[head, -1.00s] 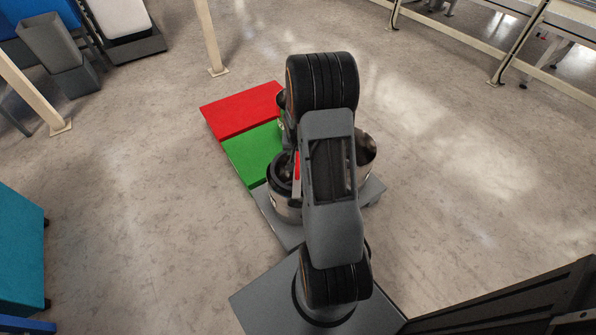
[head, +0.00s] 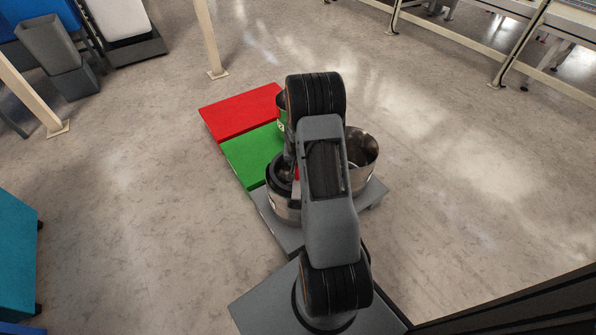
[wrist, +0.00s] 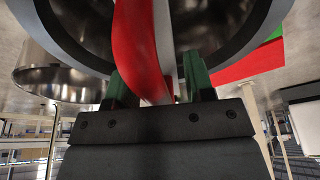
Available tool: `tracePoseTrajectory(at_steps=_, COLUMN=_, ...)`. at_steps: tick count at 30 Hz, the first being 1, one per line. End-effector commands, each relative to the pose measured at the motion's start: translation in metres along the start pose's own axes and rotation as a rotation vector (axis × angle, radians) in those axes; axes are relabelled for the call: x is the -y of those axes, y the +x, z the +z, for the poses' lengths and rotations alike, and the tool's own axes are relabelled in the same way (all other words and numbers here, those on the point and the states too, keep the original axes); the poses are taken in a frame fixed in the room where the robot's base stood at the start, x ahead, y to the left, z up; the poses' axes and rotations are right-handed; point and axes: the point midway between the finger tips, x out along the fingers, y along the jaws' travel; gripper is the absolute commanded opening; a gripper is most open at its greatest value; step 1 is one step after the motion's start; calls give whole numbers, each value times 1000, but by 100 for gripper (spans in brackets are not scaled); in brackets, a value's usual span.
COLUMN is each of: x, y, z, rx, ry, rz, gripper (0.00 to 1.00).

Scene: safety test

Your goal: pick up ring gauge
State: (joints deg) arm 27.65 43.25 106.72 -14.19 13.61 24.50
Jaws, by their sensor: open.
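A red curved band with a pale side, which looks like the ring gauge (wrist: 140,50), passes between the two green fingertips of my gripper (wrist: 158,88) in the wrist view. The gripper is open, with one finger on each side of the band. I cannot tell whether either finger touches it. In the head view, only a sliver of red shows beside my arm, over a steel pot with a dark rim (head: 283,208). My arm hides most of the gripper there. In the wrist view, a large dark rounded rim (wrist: 240,35) surrounds the band.
A second steel pot (head: 365,148) stands to the right and also shows in the wrist view (wrist: 60,75). A green container (head: 281,112) is partly hidden behind my arm. Green (head: 252,153) and red (head: 238,112) panels lie to the left. Open floor surrounds the platform.

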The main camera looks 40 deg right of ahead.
Motion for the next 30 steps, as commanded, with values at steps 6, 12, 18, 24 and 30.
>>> tracePoseTrajectory(at_steps=6, x=0, y=0, z=-1, rx=-1, ry=1, rz=0, gripper=49)
tracePoseTrajectory(at_steps=12, x=0, y=1, z=0, rx=-1, ry=1, rz=0, gripper=49)
tracePoseTrajectory(at_steps=18, x=0, y=3, z=0, rx=-1, ry=1, rz=0, gripper=49)
tracePoseTrajectory(at_steps=24, x=0, y=2, z=0, rx=-1, ry=1, rz=0, gripper=29)
tracePoseTrajectory(at_steps=30, x=0, y=2, z=0, rx=-1, ry=1, rz=0, gripper=10)
